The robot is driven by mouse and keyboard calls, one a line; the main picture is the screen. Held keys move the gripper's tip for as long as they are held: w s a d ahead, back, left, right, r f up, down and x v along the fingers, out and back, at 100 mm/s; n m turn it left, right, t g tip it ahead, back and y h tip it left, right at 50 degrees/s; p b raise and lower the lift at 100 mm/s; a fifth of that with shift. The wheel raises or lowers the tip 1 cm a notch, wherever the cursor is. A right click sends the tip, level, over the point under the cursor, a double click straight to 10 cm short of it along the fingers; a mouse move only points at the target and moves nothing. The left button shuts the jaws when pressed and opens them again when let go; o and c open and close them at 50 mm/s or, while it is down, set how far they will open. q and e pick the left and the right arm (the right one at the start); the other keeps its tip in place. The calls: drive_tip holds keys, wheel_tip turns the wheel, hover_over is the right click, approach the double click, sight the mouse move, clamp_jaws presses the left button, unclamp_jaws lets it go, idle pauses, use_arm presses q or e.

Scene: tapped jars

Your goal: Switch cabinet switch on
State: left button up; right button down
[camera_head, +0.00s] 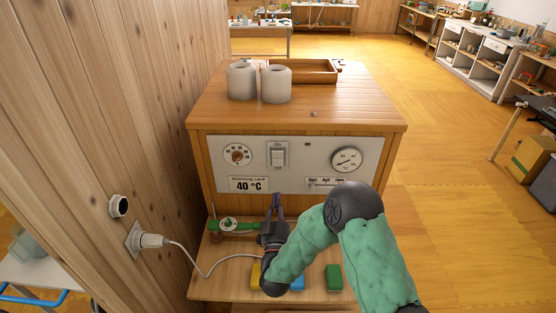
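The wooden cabinet (300,203) stands in the middle with a light control panel on its front. A white rocker switch (277,155) sits on the panel, right of a round dial with a brown knob (237,155). I cannot tell the switch's position for certain. My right gripper (277,196) points up at the panel's lower edge, below the switch and apart from it. Its fingers look close together, with nothing seen between them. My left gripper is not in view.
A round gauge (346,160), a slider (325,183) and a "40 °C" card (249,184) share the panel. Two pale jars (276,86) and a wooden tray (330,78) stand on top. A plugged-in cable (190,249) hangs left; a green valve (229,224) sits on the lower shelf.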

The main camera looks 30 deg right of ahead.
sight(278, 155)
drive_tip(key=b+x, duration=0.2)
drive_tip(key=x, duration=1.2)
drive_tip(key=shift+w, duration=0.1)
drive_tip(key=shift+w+d+r+g+p, duration=0.2)
drive_tip(key=shift+r+g+p, duration=0.2)
drive_tip(key=shift+p, duration=0.4)
drive_tip(key=shift+f, duration=0.3)
